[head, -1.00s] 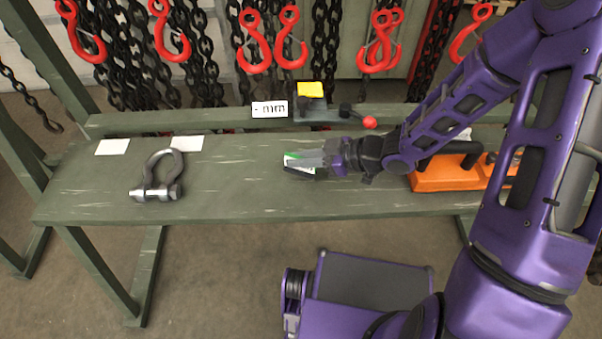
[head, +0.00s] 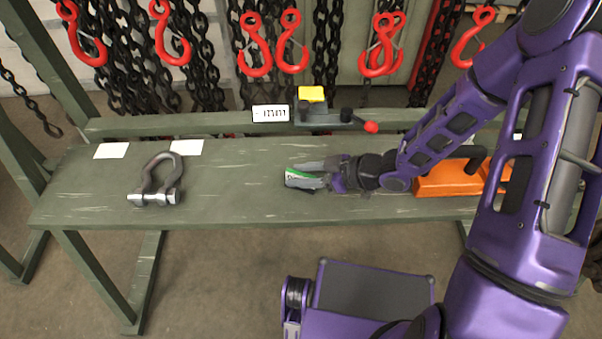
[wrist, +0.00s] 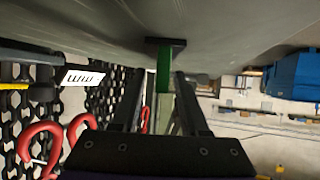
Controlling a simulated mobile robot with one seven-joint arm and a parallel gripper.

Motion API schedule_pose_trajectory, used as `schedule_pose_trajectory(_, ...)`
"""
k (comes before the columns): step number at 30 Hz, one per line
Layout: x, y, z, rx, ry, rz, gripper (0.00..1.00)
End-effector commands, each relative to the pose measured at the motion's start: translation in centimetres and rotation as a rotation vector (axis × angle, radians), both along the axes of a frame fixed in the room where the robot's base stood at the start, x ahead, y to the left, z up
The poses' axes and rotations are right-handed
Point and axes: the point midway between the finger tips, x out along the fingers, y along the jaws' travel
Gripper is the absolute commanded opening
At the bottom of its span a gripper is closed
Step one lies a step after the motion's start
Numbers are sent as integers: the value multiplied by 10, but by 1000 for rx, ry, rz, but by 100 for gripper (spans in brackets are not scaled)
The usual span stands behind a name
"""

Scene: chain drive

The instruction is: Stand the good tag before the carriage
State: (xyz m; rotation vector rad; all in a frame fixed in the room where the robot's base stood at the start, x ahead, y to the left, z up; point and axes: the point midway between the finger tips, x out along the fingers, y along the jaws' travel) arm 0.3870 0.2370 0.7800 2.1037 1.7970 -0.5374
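The tag (head: 304,181), white with a green band and blurred lettering, is at the fingertips of my gripper (head: 312,177), over the middle of the bench. In the wrist view its green edge (wrist: 163,72) stands between the fingers, with its dark base (wrist: 166,43) close to the bench surface. The gripper appears shut on it, though narrow gaps seem to show beside the edge. Whether the base touches the bench is unclear. A dark device with a yellow block (head: 311,94) and a red-knobbed lever (head: 370,127), possibly the carriage, sits on the rear beam behind the tag.
A white display plate (head: 271,113) is left of the yellow block. A grey shackle (head: 157,192) and two white cards (head: 111,151) (head: 187,147) lie on the left of the bench (head: 230,195). An orange tool (head: 435,182) lies right, behind my arm. Red hooks and chains hang behind.

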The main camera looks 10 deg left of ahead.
Motion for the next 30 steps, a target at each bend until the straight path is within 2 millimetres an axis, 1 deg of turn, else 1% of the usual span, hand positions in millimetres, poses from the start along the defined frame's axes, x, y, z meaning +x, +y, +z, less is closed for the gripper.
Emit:
schedule_pose_trajectory(5, 0, 0, 0, 0, 0, 0, 44)
schedule_pose_trajectory(8, 0, 0, 6, 0, -1, 0, 44)
schedule_pose_trajectory(11, -1, -12, 11, -1, -2, -4, 44)
schedule_pose_trajectory(13, -3, -23, 18, -2, -1, -4, 44)
schedule_pose_trajectory(18, -8, -56, 37, -1, -2, -4, 44)
schedule_pose_trajectory(22, -11, -79, 49, -1, -1, -4, 44)
schedule_pose_trajectory(27, -15, -98, 58, 0, -1, -3, 44)
schedule_pose_trajectory(30, -16, -103, 61, -1, 0, -1, 44)
